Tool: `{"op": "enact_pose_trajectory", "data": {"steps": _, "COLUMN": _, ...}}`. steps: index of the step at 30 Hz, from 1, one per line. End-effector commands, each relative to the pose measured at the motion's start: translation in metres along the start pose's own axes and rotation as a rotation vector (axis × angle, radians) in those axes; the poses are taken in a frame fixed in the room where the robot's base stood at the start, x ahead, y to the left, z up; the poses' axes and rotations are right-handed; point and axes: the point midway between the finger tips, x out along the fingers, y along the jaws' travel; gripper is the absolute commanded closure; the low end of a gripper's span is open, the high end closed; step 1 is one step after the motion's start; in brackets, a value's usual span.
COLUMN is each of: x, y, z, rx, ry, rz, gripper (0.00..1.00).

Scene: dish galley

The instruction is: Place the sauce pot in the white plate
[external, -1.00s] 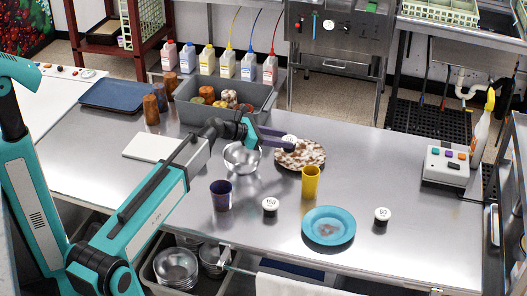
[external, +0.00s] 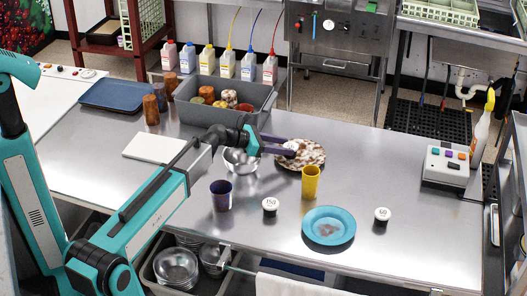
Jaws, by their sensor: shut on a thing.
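My gripper (external: 289,149) is shut on a small white sauce pot (external: 292,145), over the left part of a round plate mottled white and brown (external: 312,157). I cannot tell whether the pot touches the plate. No plain white round plate shows.
A yellow cup (external: 310,184) stands at the mottled plate's front edge. A steel bowl (external: 240,161) sits under my arm, with a dark purple cup (external: 221,195) in front. A grey bin (external: 226,118) of cups and a white board (external: 155,146) are behind.

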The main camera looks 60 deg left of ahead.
Motion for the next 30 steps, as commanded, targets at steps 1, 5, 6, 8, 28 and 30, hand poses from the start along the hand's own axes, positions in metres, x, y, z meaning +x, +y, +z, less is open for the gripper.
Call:
{"op": "enact_pose_trajectory", "data": {"steps": 1, "x": 0.000, "y": 0.000, "z": -0.001, "rx": 0.000, "ry": 0.000, "rz": 0.000, "gripper": 0.80}}
{"op": "enact_pose_trajectory", "data": {"steps": 5, "x": 0.001, "y": 0.000, "z": -0.003, "rx": 0.000, "ry": 0.000, "rz": 0.000, "gripper": 0.80}}
{"op": "enact_pose_trajectory", "data": {"steps": 6, "x": 0.002, "y": 0.000, "z": -0.004, "rx": 0.000, "ry": 0.000, "rz": 0.000, "gripper": 0.80}}
{"op": "enact_pose_trajectory", "data": {"steps": 8, "x": 0.002, "y": 0.000, "z": -0.005, "rx": -0.001, "ry": 0.000, "rz": 0.000, "gripper": 0.80}}
{"op": "enact_pose_trajectory", "data": {"steps": 28, "x": 0.004, "y": 0.000, "z": -0.011, "rx": 0.000, "ry": 0.000, "rz": 0.000, "gripper": 0.39}}
{"op": "enact_pose_trajectory", "data": {"steps": 30, "x": 0.004, "y": 0.000, "z": -0.011, "rx": 0.000, "ry": 0.000, "rz": 0.000, "gripper": 0.39}}
